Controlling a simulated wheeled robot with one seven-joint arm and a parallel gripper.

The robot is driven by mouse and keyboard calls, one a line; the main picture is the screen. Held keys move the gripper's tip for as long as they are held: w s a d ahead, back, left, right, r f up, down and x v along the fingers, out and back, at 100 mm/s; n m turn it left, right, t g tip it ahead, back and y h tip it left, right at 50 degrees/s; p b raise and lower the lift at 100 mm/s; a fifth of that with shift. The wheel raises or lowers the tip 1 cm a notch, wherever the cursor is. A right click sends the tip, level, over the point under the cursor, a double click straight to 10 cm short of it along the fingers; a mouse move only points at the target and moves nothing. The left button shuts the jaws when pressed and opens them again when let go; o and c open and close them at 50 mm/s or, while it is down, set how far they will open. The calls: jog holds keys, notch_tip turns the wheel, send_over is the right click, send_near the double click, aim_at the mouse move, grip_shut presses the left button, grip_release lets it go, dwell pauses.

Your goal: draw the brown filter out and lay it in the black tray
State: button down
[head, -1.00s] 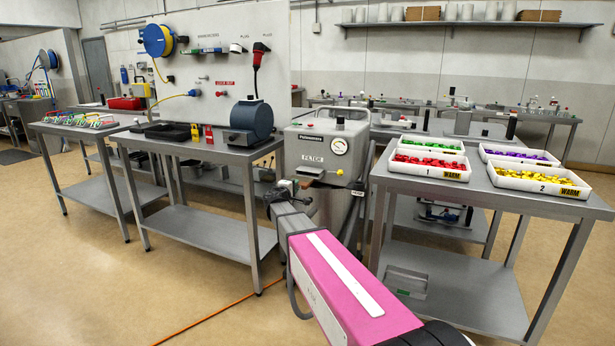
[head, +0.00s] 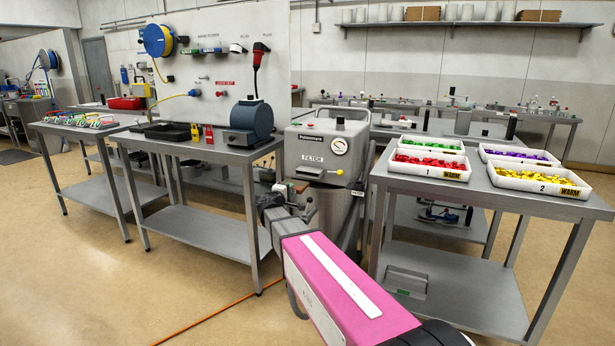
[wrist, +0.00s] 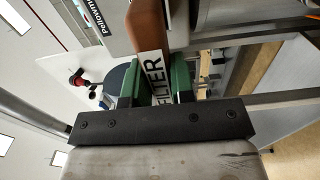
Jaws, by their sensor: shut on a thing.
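My gripper (head: 298,192) is in front of the grey dryer hood (head: 325,150) in the head view. In the wrist view its green fingers (wrist: 156,78) are shut on the white-labelled front end of the brown filter (wrist: 148,24), whose label reads FILTER. The brown body runs from the fingers towards the grey hood. How much of it sits inside the hood cannot be told. I cannot make out the filter in the head view. The black tray (head: 168,132) lies on the table to the left of the hood.
A dark blue drum-shaped device (head: 250,122) stands on the left table (head: 215,155), between the tray and the hood. Red and yellow tags (head: 202,133) stand beside the tray. White bins (head: 430,165) of coloured pieces stand on the right table. Open floor lies before the left table.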

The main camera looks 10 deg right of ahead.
jog(key=v, duration=0.5)
jog(key=shift+s+a, duration=0.2)
jog(key=shift+s, duration=0.05)
jog(key=shift+d, duration=0.1)
